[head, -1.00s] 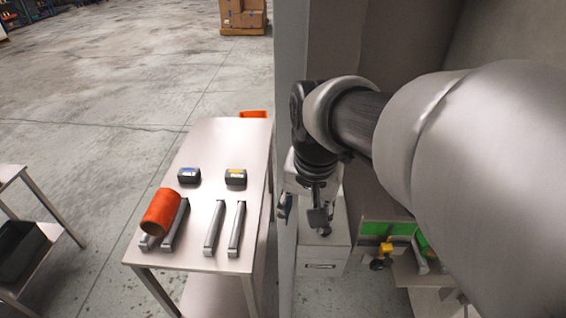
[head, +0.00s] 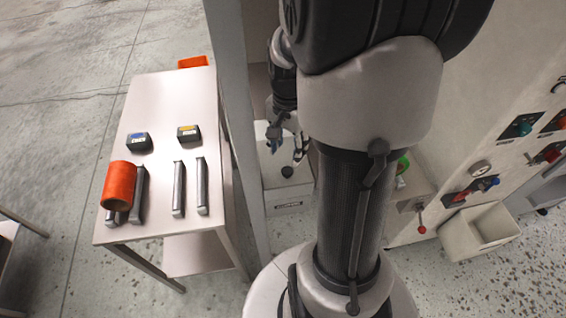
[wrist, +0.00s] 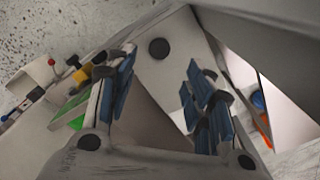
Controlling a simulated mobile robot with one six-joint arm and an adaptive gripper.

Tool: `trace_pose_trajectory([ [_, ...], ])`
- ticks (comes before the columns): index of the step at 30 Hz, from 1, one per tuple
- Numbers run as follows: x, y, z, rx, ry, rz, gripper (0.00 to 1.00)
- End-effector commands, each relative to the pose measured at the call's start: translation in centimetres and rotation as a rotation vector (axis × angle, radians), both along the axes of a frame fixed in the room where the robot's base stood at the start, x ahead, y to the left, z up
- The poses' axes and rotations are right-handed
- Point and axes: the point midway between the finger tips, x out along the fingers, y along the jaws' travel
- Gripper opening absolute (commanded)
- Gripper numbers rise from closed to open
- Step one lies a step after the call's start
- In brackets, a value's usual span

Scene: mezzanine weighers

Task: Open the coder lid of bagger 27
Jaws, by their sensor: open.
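A pale grey box with a dark round knob (head: 287,171) on its top face stands behind my arm in the head view; it looks like the coder with its lid down, though no number 27 is readable. In the wrist view the pale lid face (wrist: 160,75) lies beyond my fingers, with the black knob (wrist: 159,48) between and past their tips. My gripper (head: 287,146) is above the box, apart from the knob as far as I can tell. Its blue-padded fingers (wrist: 163,80) are spread and empty. My arm hides the box's right side in the head view.
A steel table (head: 160,215) on the left carries an orange roll (head: 118,185), two small dark cartridges and several metal bars. A grey post (head: 232,110) stands between table and box. On the right are a panel with coloured switches (head: 470,190) and a pale bin (head: 480,232).

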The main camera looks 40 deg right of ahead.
Motion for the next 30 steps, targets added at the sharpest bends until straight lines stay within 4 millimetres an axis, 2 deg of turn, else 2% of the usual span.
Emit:
trace_pose_trajectory([
  [1, -0.1, 0.1, -1.4, 0.003, 0.005, 0.000, 0.48],
  [6, -0.1, 0.1, -4.9, 0.002, 0.004, 0.001, 0.48],
  [12, -0.1, 0.0, -7.5, 0.001, 0.002, 0.001, 0.48],
  [17, 0.0, 0.0, -8.3, 0.000, 0.000, 0.001, 0.48],
  [25, 0.0, 0.0, -8.3, 0.000, 0.000, 0.001, 0.48],
  [30, 0.0, 0.0, -8.3, 0.000, 0.000, 0.001, 0.36],
])
